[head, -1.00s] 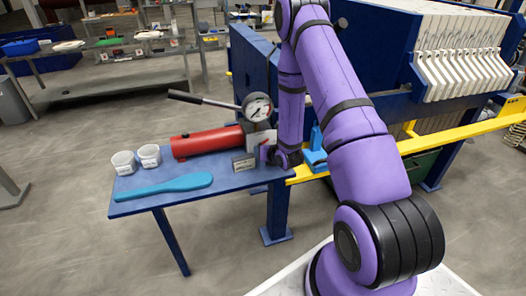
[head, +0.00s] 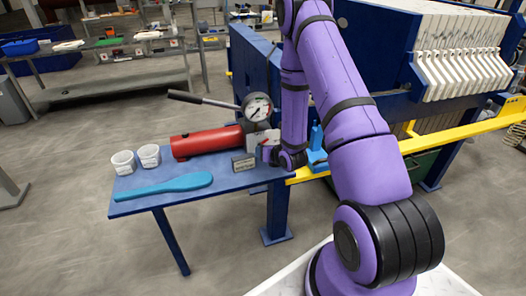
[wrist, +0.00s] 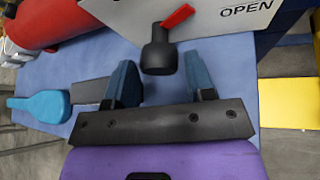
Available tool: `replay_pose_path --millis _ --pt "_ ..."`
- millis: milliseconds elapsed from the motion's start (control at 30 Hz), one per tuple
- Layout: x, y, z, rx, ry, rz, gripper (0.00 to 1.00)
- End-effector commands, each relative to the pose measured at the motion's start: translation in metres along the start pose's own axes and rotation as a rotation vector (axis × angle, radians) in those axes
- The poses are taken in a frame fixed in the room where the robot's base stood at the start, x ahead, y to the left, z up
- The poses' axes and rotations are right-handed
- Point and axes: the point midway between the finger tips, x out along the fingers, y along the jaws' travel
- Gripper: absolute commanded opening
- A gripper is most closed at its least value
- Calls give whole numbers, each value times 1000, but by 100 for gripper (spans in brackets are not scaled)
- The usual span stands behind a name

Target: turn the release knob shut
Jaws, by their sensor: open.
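The release knob (wrist: 158,52) is a dark round knob with a red pointer (wrist: 178,16) at its top, seen in the wrist view. The pointer slants up and right, towards the side of the pale plate (wrist: 225,14) marked OPEN. My gripper (wrist: 160,68) is open, with one blue-grey finger to each side of the knob's lower end. Gaps show between the fingers and the knob, and nothing is held. In the head view, the pump's gauge (head: 257,107) and red cylinder (head: 206,142) stand beside my wrist. My arm partly hides the knob area there.
The blue bench (head: 135,202) carries two white cups (head: 123,163), a blue paddle (head: 165,187) and a small grey block (head: 244,163). A long pump lever (head: 202,99) sticks out left. The yellow rail (head: 450,134) and filter press lie to the right.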

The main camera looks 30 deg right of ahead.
Motion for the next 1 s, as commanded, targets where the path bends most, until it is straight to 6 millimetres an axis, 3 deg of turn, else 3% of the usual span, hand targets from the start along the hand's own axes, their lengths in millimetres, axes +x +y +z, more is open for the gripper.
replay_pose_path --millis 200,400,600,1000 --pt "-43 0 0 1 1 -2 49" --pt "-72 0 0 0 1 -1 49" --pt "-84 0 0 0 0 0 49" --pt "-84 3 -4 1 16 22 49"
